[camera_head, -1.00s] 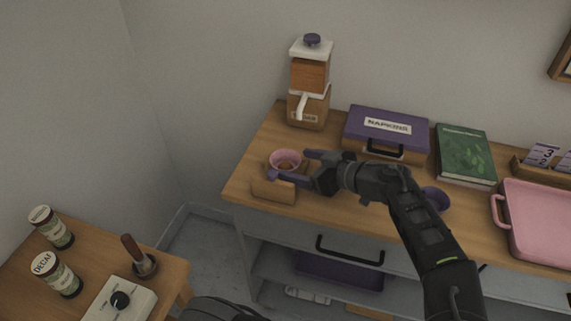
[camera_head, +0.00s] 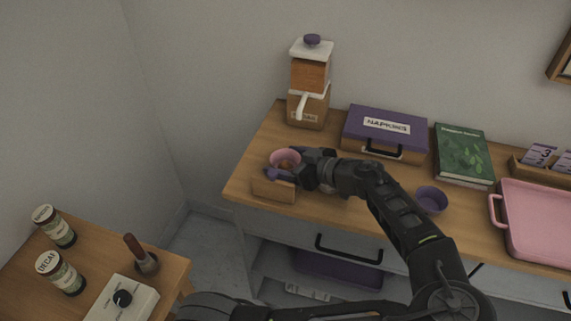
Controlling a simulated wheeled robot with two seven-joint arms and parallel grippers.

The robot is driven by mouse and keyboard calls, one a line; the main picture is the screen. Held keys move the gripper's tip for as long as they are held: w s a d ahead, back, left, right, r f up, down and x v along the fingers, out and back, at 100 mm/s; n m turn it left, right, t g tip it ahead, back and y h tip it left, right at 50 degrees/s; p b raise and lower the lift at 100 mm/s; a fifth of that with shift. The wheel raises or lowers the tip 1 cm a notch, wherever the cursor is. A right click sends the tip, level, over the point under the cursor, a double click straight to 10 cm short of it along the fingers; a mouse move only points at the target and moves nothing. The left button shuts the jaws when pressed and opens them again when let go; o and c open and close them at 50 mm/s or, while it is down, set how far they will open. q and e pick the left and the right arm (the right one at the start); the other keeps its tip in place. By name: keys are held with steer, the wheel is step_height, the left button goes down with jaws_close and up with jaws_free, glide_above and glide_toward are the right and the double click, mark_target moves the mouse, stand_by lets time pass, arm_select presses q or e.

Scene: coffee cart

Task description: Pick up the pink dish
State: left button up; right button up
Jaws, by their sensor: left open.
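The small pink dish (camera_head: 281,156) is a round cup-like bowl near the left end of the wooden counter. It holds something brownish. My left gripper (camera_head: 285,163) is open at the dish, with its purple-tipped fingers at the dish's right and front sides. The fingers hide part of the dish, and I cannot tell whether they touch it. My right gripper is not in view.
A wooden block (camera_head: 272,190) sits just in front of the dish. A grinder-like dispenser (camera_head: 309,85) and a purple napkins box (camera_head: 385,133) stand behind. A purple bowl (camera_head: 431,200), green book (camera_head: 463,155) and pink tray (camera_head: 540,222) lie to the right.

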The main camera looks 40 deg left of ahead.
mark_target(285, 167)
arm_select(q)
steer(key=shift+c, duration=0.6)
steer(key=c, duration=1.2)
steer(key=shift+o, duration=0.2)
step_height(285, 167, up, 10)
steer(key=shift+b, duration=0.4)
